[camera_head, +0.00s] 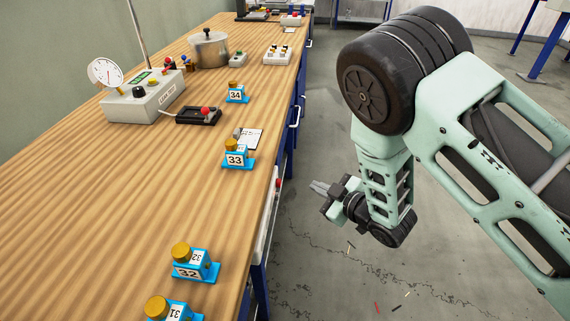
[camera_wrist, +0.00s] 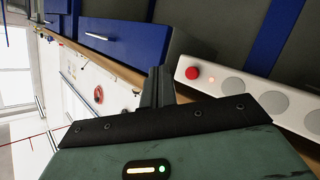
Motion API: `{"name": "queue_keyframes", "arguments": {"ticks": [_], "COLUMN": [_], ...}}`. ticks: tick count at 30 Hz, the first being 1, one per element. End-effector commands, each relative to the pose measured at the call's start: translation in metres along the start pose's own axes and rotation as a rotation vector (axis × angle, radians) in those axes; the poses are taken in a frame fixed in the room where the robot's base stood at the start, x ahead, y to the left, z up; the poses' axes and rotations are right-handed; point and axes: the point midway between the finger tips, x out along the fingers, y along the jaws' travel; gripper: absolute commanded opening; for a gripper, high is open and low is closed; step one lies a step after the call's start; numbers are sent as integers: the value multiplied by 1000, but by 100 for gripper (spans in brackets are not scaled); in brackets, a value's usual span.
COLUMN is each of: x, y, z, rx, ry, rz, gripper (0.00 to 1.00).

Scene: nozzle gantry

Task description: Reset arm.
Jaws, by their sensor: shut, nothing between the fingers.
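My gripper (camera_head: 322,188) hangs low beside the bench, over the floor, at the end of my green and black arm. Its fingers point left toward the bench side in the head view. In the wrist view my gripper (camera_wrist: 158,85) shows its fingers together with nothing between them. It is apart from the bench and the blocks on it.
The wooden bench (camera_head: 130,190) carries blue numbered blocks 31, 32 (camera_head: 190,265), 33 (camera_head: 236,156) and 34 (camera_head: 236,93), a gauge box (camera_head: 145,98) and a pot (camera_head: 209,48). In the wrist view, a white panel with a red button (camera_wrist: 192,73) and blue drawers (camera_wrist: 120,40) show. Small bits lie on the floor.

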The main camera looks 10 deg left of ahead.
Motion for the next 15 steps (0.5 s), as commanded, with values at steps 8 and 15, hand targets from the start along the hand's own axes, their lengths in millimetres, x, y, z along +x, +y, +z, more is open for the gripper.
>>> {"name": "queue_keyframes", "arguments": {"ticks": [8,15], "x": [-2,-28], "y": [8,25], "z": [-10,-51], "rx": [38,241], "ry": [-45,-298], "rz": [17,31], "gripper": [0,0]}}
